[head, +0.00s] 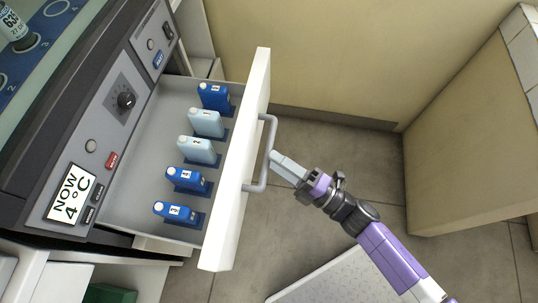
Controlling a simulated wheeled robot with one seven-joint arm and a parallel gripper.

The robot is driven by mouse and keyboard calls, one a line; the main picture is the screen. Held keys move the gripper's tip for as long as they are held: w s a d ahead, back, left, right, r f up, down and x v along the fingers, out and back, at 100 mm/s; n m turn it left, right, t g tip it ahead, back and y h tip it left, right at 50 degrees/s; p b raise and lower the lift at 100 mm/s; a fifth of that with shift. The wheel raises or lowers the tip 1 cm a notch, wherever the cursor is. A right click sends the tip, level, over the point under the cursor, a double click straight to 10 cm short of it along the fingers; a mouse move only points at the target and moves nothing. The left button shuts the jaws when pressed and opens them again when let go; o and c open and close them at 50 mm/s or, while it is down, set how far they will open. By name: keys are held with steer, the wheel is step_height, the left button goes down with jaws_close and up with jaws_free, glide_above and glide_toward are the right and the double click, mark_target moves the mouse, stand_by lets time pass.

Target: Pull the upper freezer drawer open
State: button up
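The upper drawer (146,170) is pulled well out of the cabinet, and its grey inside is in plain view. Its thick white front panel (236,180) faces right. A grey bar handle (264,183) sticks out from the middle of that panel. My gripper (276,159) reaches in from the lower right with its tips at the handle bar. Its pale fingers look close together, shut on the bar. The fingertips are partly hard to make out against the handle.
Several blue and pale blue bottles (196,150) stand in a row in the drawer. A control panel (118,105) with a "NOW 4°C" display (70,194) lies to the left. A beige wall (340,60) stands behind, with floor (340,140) free right of the drawer.

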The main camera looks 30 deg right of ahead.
steer(key=v, duration=0.5)
stand_by(0.5)
